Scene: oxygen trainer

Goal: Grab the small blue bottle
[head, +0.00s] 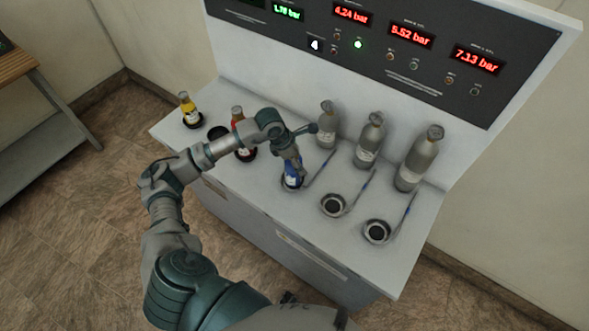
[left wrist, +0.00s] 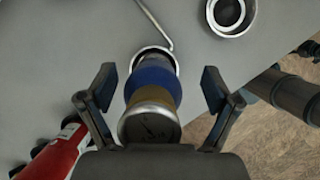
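The small blue bottle (head: 291,174) stands in a round holder on the white bench in the head view, partly covered by my left gripper. In the left wrist view the blue bottle (left wrist: 153,85) shows from above, with a gauge on its top. My left gripper (left wrist: 158,82) is open, with one finger on each side of the bottle and a visible gap on both sides. In the head view my left gripper (head: 295,160) reaches down over the bottle. My right gripper is not in view.
A red bottle (head: 238,121) and a yellow bottle (head: 188,108) stand to the left. Several grey bottles (head: 369,140) stand behind at the right. Empty round holders (head: 333,205) with thin bent tubes are to the right. A panel (head: 400,50) with pressure displays rises behind.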

